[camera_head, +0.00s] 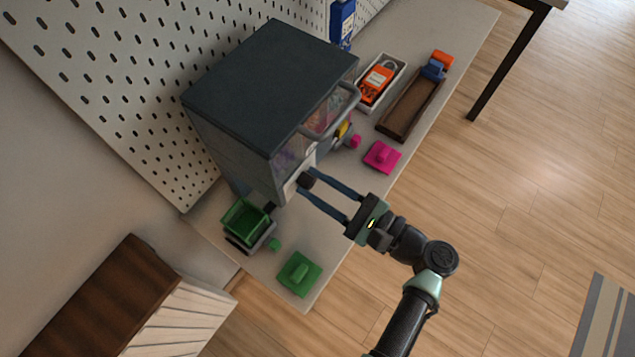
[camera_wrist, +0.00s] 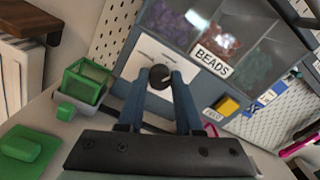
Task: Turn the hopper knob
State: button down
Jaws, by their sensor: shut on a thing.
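The hopper (camera_head: 272,80) is a dark grey box with a clear front and a handle, standing on the bench against the pegboard. In the wrist view its windows show beads behind a "BEADS" label (camera_wrist: 212,62). The dark round hopper knob (camera_wrist: 160,76) sits on a white plate low on the hopper's front. It also shows in the head view (camera_head: 307,180), partly hidden by the fingers. My gripper (camera_head: 306,184) reaches in from the right with its blue fingers on either side of the knob, shut on it.
A green bin (camera_head: 243,219) stands left of my gripper, and a green block piece (camera_head: 299,273) lies near the bench's front edge. A magenta piece (camera_head: 382,156), a brown tray (camera_head: 411,108) and a white tray with an orange item (camera_head: 379,82) lie to the right.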

jog(key=n+b, duration=0.1)
jog(key=n, duration=0.4)
jog(key=shift+f+n+b, duration=0.1)
jog(key=shift+n+b, duration=0.3)
dwell(0.4)
jog(key=c, duration=0.6)
grip_release()
jog(key=shift+s, duration=0.1)
jog(key=b+v, duration=0.1)
jog(key=v, duration=1.2)
jog(key=shift+b, duration=0.4)
